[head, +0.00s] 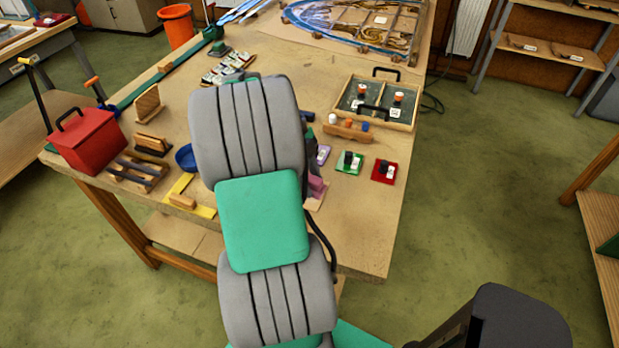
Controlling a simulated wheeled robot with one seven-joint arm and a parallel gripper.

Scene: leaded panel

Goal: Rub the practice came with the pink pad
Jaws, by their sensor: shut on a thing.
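My arm (262,220), grey with a green section, spans the middle of the head view and covers much of the bench. My gripper is hidden behind it, so its jaws and anything in them do not show. A pink block (316,188), perhaps the pink pad, shows partly at the arm's right edge, by a pale pink mat; the arm hides the rest. I cannot make out the practice came; it may be behind the arm.
Right of the arm are a green mat (349,162), a red mat (384,171) and a wooden tray (377,101). Left are a red box (86,138), a blue dish (186,158) and a yellow square (186,198). A leaded panel (345,20) lies at the back. The front-right bench top is clear.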

